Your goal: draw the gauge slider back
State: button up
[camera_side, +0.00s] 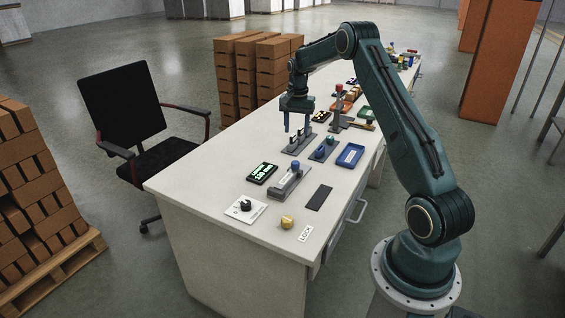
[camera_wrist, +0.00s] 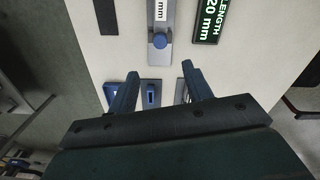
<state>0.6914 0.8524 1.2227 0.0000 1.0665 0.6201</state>
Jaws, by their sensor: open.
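The gauge (camera_side: 278,190) is a grey slotted base lying on the white table. Its slider has a blue knob (camera_side: 295,169) near the far end. In the wrist view the blue knob (camera_wrist: 159,41) sits at the near end of the gauge's grey bar (camera_wrist: 161,54), ahead of my fingertips. A black display (camera_side: 262,173) with green text stands beside it; in the wrist view the display (camera_wrist: 210,20) reads LENGTH and 20 mm, cut off at the edge. My gripper (camera_side: 297,130) points down, open and empty, above another grey fixture beyond the gauge, apart from the knob.
A blue tray (camera_side: 350,155) and a blue-knobbed fixture (camera_side: 322,150) stand near my gripper. A dark flat pad (camera_side: 318,197), a dial panel (camera_side: 246,208) and a yellow knob (camera_side: 287,222) lie around the gauge. Several objects crowd the table's far part.

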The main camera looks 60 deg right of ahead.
aim_at(296, 162)
jog(key=shift+f, duration=0.15)
notch_tip(296, 162, down, 13)
jog(key=shift+f, duration=0.2)
dwell(0.5)
grip_shut()
